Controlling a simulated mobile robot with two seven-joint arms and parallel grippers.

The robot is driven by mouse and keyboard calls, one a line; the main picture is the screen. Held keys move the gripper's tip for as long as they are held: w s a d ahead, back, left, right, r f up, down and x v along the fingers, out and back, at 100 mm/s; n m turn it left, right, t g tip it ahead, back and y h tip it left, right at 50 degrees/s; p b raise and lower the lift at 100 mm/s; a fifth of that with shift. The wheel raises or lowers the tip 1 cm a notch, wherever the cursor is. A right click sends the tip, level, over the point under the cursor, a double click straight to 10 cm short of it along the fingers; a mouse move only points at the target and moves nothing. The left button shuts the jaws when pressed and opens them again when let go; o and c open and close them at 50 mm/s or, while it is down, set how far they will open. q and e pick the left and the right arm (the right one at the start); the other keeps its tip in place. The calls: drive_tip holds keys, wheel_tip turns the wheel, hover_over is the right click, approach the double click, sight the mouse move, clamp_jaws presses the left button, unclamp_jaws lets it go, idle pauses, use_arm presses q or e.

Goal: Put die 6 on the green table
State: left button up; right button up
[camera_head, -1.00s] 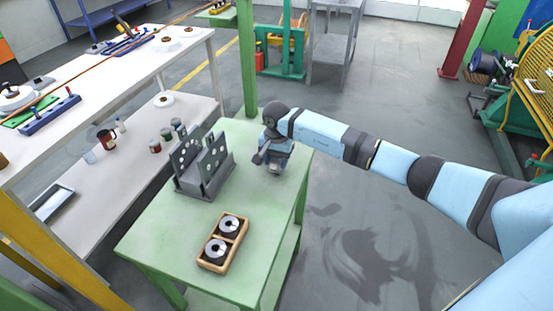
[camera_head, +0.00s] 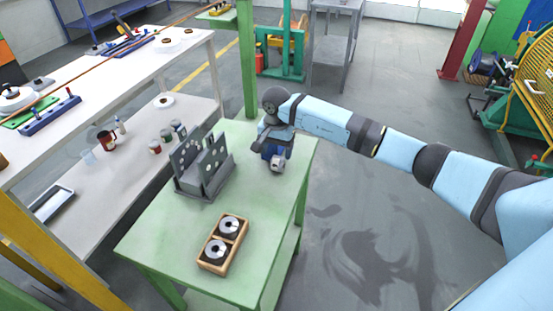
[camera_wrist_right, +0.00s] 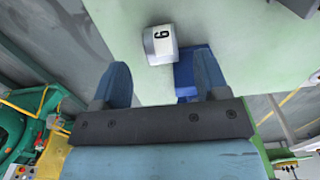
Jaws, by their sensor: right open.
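Die 6, a small white and grey round piece marked "6" (camera_wrist_right: 160,45), is on the green table (camera_wrist_right: 133,20) in the right wrist view. It is just beyond my right gripper's fingertips (camera_wrist_right: 160,62), which are apart and open. A blue piece (camera_wrist_right: 188,75) lies beside the die, partly hidden by the right-hand finger. In the head view the die (camera_head: 277,166) shows under my right gripper (camera_head: 272,152), over the far right part of the green table (camera_head: 190,245). Whether a finger touches the die cannot be told. My left gripper is out of view.
A grey holder with upright perforated plates (camera_head: 203,167) stands left of my right gripper. A wooden tray with two metal rings (camera_head: 222,243) lies near the table's front. A white shelved bench (camera_head: 122,190) is at left. The table's front left is clear.

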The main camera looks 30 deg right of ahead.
sight(276, 163)
wheel_tip(276, 163, up, 8)
drive_tip(key=shift+f, duration=0.25)
idle(0.5)
